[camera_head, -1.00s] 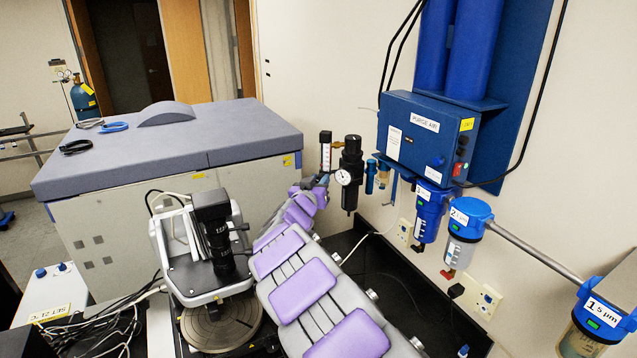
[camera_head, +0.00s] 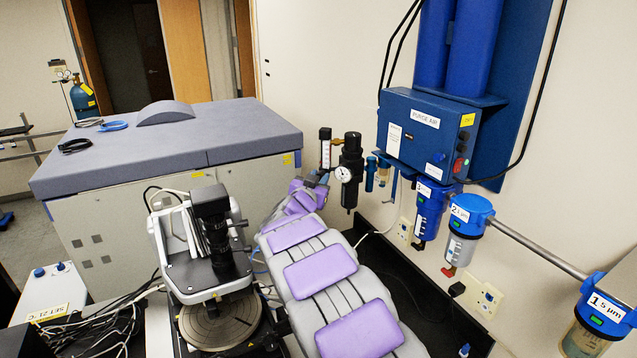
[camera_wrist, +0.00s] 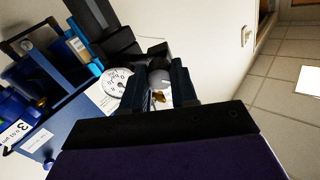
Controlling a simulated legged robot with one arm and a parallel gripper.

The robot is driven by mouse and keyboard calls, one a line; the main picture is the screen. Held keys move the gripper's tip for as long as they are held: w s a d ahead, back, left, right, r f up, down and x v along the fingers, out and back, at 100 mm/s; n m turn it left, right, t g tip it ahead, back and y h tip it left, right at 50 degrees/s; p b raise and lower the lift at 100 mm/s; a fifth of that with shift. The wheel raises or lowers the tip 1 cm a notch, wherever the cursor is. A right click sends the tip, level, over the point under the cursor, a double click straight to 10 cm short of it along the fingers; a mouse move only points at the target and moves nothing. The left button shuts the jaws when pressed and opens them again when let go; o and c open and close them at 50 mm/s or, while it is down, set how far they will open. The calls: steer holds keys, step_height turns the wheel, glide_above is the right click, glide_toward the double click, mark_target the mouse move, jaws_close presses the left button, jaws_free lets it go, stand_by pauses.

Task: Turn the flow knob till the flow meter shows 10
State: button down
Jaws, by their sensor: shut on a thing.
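The flow meter (camera_head: 325,150), a clear upright tube with a scale and a black top, stands on the wall side beyond my arm. Its reading is too small to tell. The flow knob (camera_wrist: 160,78), grey and round with a pale mark, sits between the two dark fingers of my gripper (camera_wrist: 160,88) in the wrist view. A brass part shows just below it. My gripper is shut on the knob. In the head view my gripper (camera_head: 322,179) is at the foot of the flow meter, and the knob cannot be made out there.
A round white pressure gauge (camera_head: 343,174) on a black regulator (camera_head: 350,160) is close to the right of my gripper. It also shows in the wrist view (camera_wrist: 117,82). Blue filters (camera_head: 430,205) and a purge air box (camera_head: 428,135) are further right. A microscope-like instrument (camera_head: 210,240) stands left of my arm.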

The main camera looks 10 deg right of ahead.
steer(key=shift+a, duration=0.1)
steer(key=c, duration=0.9)
jaws_free()
steer(key=shift+a, duration=0.1)
steer(key=shift+o, duration=0.2)
steer(key=b+v, duration=0.2)
steer(key=v, duration=1.5)
steer(key=shift+a+f+b, duration=0.15)
steer(key=shift+b, duration=0.2)
steer(key=shift+s, duration=0.15)
